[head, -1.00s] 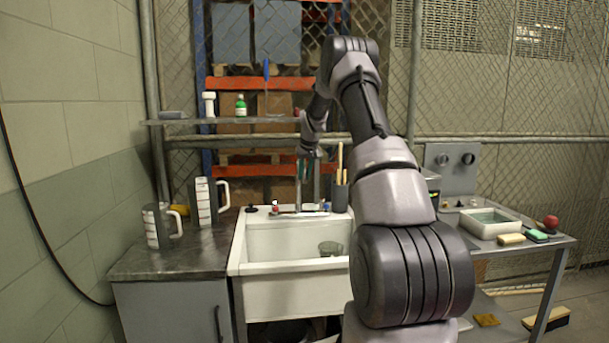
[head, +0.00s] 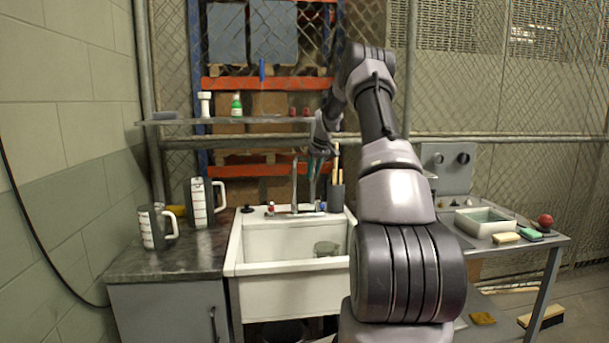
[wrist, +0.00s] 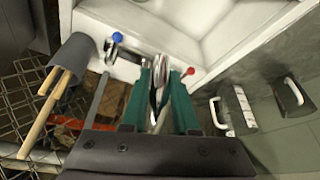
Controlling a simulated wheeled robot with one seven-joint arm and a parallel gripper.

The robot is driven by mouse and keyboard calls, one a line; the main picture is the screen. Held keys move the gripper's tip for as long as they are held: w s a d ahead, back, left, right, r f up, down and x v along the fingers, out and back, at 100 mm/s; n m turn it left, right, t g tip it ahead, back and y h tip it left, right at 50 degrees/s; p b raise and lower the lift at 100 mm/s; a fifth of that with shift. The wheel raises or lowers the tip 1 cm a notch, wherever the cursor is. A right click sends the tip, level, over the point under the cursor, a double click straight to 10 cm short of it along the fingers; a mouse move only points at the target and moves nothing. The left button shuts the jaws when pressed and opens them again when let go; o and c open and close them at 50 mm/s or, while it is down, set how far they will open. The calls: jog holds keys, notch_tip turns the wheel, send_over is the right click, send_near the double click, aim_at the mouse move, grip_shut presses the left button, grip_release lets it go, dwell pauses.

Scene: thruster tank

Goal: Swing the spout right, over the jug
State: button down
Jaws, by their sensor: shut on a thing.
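My gripper (head: 314,176) is at the tap behind the sink. In the wrist view its green fingers (wrist: 161,98) are closed on the shiny metal spout (wrist: 158,88), which runs between them. In the head view the slim upright of the tap (head: 294,184) shows just left of the fingers. The spout's outlet is hard to make out there. A small grey see-through vessel, seemingly the jug (head: 326,248), stands in the right part of the white sink (head: 283,269). The wrist view does not clearly show it.
Two grey-and-white measuring jugs (head: 153,228) (head: 204,203) stand on the left counter. A dark holder with wooden-handled tools (head: 336,196) is close right of my gripper. A red knob (head: 270,208) and a blue knob (head: 323,206) flank the tap. A shelf (head: 240,122) hangs above.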

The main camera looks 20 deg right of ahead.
jog(key=d, duration=0.6)
jog(key=shift+w+d, duration=0.4)
jog(key=shift+w, duration=0.05)
jog(key=c, duration=0.7)
grip_release()
jog(key=shift+r, duration=0.1)
jog(key=v, duration=1)
jog(key=shift+s+r, duration=0.1)
jog(key=shift+r, duration=0.2)
